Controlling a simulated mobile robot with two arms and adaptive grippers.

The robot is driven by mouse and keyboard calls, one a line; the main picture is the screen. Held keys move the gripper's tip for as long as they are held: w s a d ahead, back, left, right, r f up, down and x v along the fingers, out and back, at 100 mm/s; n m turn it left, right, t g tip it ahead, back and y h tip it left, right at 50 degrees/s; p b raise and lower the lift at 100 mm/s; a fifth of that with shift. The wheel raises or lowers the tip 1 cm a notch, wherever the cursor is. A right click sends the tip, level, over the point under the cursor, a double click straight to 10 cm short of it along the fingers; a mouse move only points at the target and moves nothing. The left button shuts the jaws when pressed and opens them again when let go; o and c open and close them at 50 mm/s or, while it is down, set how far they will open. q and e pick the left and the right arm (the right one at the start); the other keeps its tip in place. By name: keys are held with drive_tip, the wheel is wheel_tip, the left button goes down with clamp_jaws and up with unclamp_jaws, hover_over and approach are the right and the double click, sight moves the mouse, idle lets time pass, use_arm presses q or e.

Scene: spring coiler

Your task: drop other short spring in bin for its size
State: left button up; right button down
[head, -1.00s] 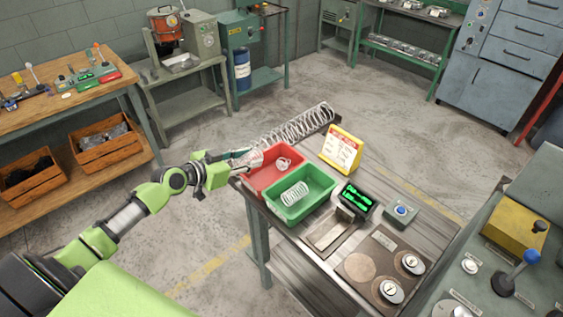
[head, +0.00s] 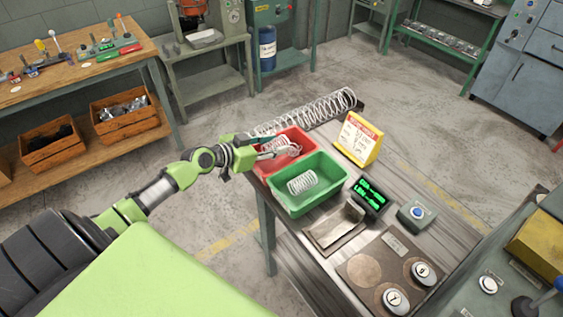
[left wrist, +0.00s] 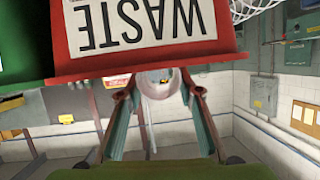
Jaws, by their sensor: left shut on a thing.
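My left gripper (head: 273,148) is at the red bin's left side in the head view, shut on a pale wire spring. In the left wrist view the spring (left wrist: 172,84) shows between the fingers, nearly end-on and blurred. The red bin (head: 303,134) bears a WASTE label, upside down in the left wrist view (left wrist: 75,62). A small pale coil (head: 293,149) shows at the red bin just beyond my fingertips; I cannot tell if it is part of the held spring. The green bin (head: 336,171) holds a short white spring (head: 302,183) lying on its side. My right gripper is out of view.
A yellow sign (head: 358,138), a scale display (head: 370,194), a blue button box (head: 417,213) and a dark plate with two knobs stand right and in front of the bins.

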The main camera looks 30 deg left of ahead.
use_arm(q)
drive_tip(key=shift+s+f, duration=0.1)
drive_tip(key=o, duration=1.2)
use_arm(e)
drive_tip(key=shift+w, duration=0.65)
use_arm(q)
drive_tip(key=shift+s+a, duration=0.15)
drive_tip(key=shift+s, duration=0.3)
drive_tip(key=v, duration=1.1)
